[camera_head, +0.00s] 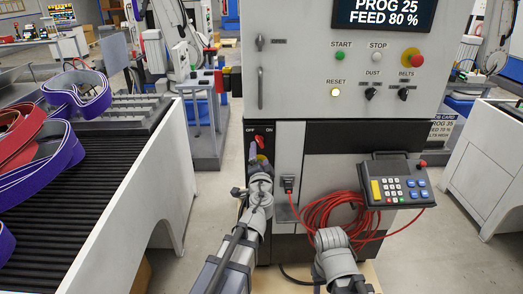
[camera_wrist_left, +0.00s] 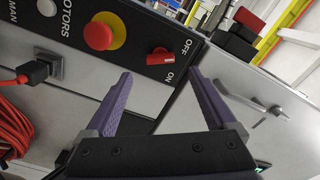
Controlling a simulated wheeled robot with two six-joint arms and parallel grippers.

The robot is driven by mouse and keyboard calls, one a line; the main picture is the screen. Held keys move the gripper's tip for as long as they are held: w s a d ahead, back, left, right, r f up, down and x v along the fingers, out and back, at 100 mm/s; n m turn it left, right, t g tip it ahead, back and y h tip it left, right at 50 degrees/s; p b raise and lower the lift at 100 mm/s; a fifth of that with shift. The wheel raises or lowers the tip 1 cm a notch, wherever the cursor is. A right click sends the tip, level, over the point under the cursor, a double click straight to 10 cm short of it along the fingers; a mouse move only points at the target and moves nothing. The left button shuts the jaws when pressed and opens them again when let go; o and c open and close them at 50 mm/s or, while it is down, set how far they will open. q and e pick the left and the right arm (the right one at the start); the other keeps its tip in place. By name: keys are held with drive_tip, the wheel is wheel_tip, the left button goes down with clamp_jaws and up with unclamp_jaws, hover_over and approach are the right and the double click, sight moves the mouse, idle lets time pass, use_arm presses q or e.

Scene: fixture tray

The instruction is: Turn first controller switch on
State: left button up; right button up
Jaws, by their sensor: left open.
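The controller switch is a small red handle (camera_head: 258,141) on the black panel of the grey cabinet, just below the OFF and ON labels. In the left wrist view the red switch handle (camera_wrist_left: 160,58) lies between the OFF and ON labels; which setting it is at I cannot tell. My left gripper (camera_head: 261,170) is just below and in front of the switch. In the left wrist view its two purple fingers (camera_wrist_left: 161,76) are spread apart with nothing between them, and the switch lies beyond the gap. My right arm shows at the bottom; its gripper is not visible.
A red emergency button on a yellow ring (camera_wrist_left: 99,33) sits beside the switch. A black plug (camera_head: 289,184) and coiled red cable (camera_head: 332,212) are to the right. A keypad pendant (camera_head: 396,184) stands out from the cabinet. A conveyor (camera_head: 95,150) is at left.

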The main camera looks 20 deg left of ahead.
sight(259, 144)
use_arm(q)
drive_tip(key=x, duration=0.7)
drive_tip(key=shift+w+a, duration=0.15)
drive_tip(key=shift+w, duration=0.2)
drive_tip(key=c, duration=1.4)
